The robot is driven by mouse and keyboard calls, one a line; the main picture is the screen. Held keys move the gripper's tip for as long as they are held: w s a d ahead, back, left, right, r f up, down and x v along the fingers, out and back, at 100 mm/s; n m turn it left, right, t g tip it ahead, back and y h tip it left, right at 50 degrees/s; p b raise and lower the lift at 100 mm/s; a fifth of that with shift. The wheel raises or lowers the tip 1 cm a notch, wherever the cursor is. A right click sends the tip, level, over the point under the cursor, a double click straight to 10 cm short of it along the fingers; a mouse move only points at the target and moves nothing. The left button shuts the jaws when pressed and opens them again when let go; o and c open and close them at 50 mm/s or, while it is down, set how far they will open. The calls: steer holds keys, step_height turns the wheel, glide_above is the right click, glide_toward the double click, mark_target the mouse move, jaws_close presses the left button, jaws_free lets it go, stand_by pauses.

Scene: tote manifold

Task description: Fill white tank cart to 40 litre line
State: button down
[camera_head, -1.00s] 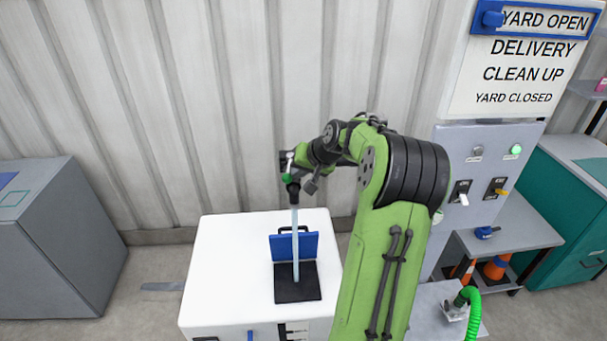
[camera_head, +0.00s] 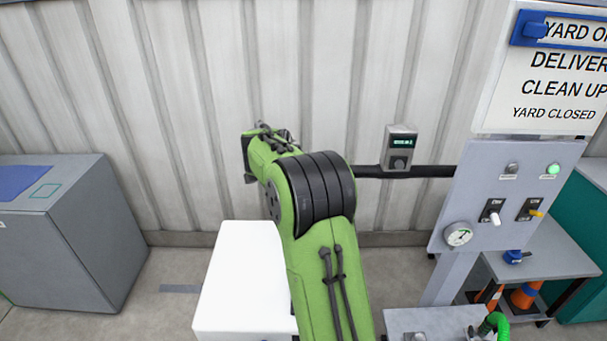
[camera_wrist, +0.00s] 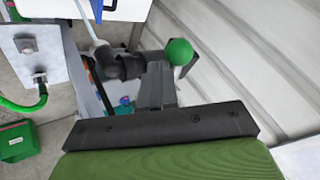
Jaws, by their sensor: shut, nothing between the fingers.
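The white tank cart (camera_head: 240,280) stands before the wall in the head view, its right part and opening hidden behind my arm. In the wrist view a white edge of the tank (camera_wrist: 130,9) shows at the top. A dark valve (camera_wrist: 120,66) with a green ball knob (camera_wrist: 180,52) is in the wrist view. A pale bluish stream (camera_wrist: 92,24) runs from the valve toward the tank. My gripper (camera_wrist: 157,70) is shut and empty, its tips close to the valve and knob; contact is unclear. The head view hides it. The tank's level is not visible.
A meter (camera_head: 399,148) with a small green readout, too small to read, sits on a dark pipe (camera_head: 430,171). A panel (camera_head: 520,185) with switches and a gauge stands right of my arm. A grey cabinet (camera_head: 70,240) stands left. Floor between cabinet and tank is clear.

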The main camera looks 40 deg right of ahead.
steer(key=w+m+g+p, duration=0.2)
steer(key=m+p, duration=0.1)
steer(key=shift+w+r+h, duration=0.2)
steer(key=shift+w+h, duration=0.1)
steer(key=shift+h, duration=0.1)
steer(key=shift+w+d+p, duration=0.15)
steer(key=shift+w+p, duration=0.3)
steer(key=shift+p, duration=0.05)
steer(key=shift+w+f, duration=0.1)
steer(key=shift+f, duration=0.05)
steer(key=shift+f, duration=0.1)
